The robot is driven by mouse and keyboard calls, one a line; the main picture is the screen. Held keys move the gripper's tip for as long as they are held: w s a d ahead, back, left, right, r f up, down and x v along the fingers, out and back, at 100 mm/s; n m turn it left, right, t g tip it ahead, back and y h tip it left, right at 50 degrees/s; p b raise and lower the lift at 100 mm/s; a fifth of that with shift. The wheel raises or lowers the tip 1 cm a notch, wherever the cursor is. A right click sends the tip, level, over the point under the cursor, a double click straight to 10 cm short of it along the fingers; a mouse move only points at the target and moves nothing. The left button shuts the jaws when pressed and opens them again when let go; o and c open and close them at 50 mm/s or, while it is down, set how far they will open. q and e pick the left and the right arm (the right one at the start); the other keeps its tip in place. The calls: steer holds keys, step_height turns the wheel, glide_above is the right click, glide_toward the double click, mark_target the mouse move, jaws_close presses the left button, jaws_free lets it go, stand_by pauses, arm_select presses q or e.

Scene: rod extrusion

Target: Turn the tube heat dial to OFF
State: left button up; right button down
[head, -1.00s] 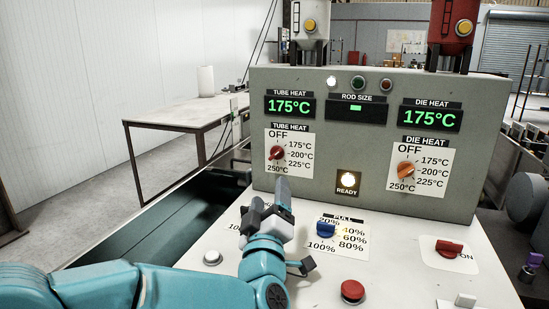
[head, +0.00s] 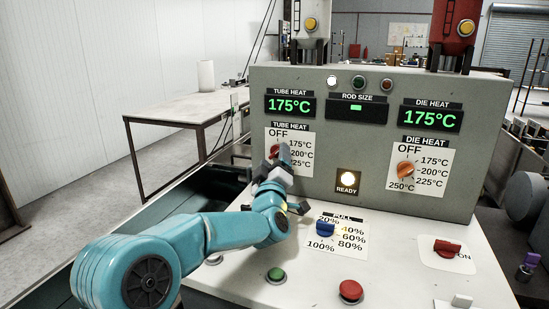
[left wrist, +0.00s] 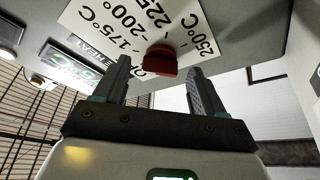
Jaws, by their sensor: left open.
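The red tube heat dial (head: 275,151) sits on a white label on the upright grey panel, partly hidden behind my left gripper in the head view. The label reads OFF, 175, 200 and 225°C there, with its lower part covered. My left gripper (head: 271,163) is open in front of the dial. In the left wrist view, the dial (left wrist: 161,60) shows between and beyond the fingertips of the left gripper (left wrist: 160,78), apart from both fingers as far as I can see. The tube heat display (head: 290,105) reads 175°C. My right gripper is out of view.
The orange die heat dial (head: 405,169) is to the right on the same panel. Below, the sloped console holds a blue pull dial (head: 325,229), a green button (head: 275,275), a red button (head: 351,290) and a red switch (head: 447,246). The READY lamp (head: 348,182) is lit.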

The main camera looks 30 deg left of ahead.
arm_select(q)
steer(key=shift+w+a, duration=0.15)
steer(key=shift+w, duration=0.1)
steer(key=shift+r, duration=0.1)
steer(key=shift+c, duration=0.3)
steer(key=c, duration=1)
